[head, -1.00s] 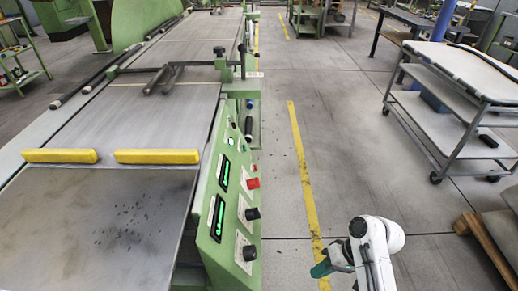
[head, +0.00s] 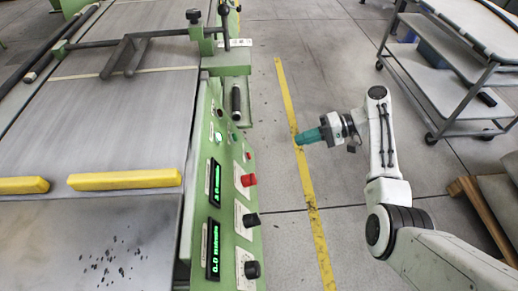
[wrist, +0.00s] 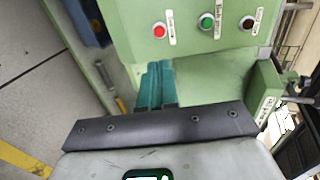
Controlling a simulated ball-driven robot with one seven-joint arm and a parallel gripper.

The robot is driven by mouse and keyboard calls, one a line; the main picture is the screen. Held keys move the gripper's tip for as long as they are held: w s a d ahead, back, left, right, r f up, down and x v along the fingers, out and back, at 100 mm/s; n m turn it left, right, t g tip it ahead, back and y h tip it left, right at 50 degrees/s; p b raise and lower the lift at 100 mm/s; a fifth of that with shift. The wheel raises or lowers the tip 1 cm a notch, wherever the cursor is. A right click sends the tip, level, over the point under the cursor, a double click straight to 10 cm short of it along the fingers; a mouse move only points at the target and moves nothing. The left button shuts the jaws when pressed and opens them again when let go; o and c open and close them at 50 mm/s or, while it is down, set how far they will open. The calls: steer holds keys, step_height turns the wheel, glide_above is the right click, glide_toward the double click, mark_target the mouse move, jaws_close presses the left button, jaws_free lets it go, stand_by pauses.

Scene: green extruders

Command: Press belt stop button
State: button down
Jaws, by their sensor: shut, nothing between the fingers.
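The control panel (head: 222,190) runs along the right side of the belt machine. In the wrist view a red button (wrist: 159,31), a green button (wrist: 206,22) and a black button (wrist: 247,23) sit in a row on a green face, each with a label too blurred to read. Which label names the belt stop is not readable. My gripper (head: 300,137) has teal fingers, is shut and empty, and points left toward the panel with a gap of floor between in the head view. In the wrist view its fingertips (wrist: 159,66) appear below the red button, not touching it.
A larger red knob (head: 249,180) and black knobs (head: 251,220) are on the panel beside lit green displays (head: 214,184). Yellow bars (head: 124,180) lie across the belt machine. A grey cart (head: 445,90) stands at the right. Floor near the yellow line (head: 288,100) is clear.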

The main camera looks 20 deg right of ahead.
mark_target(250, 156)
steer(key=x, duration=1.4)
steer(key=shift+b, duration=0.35)
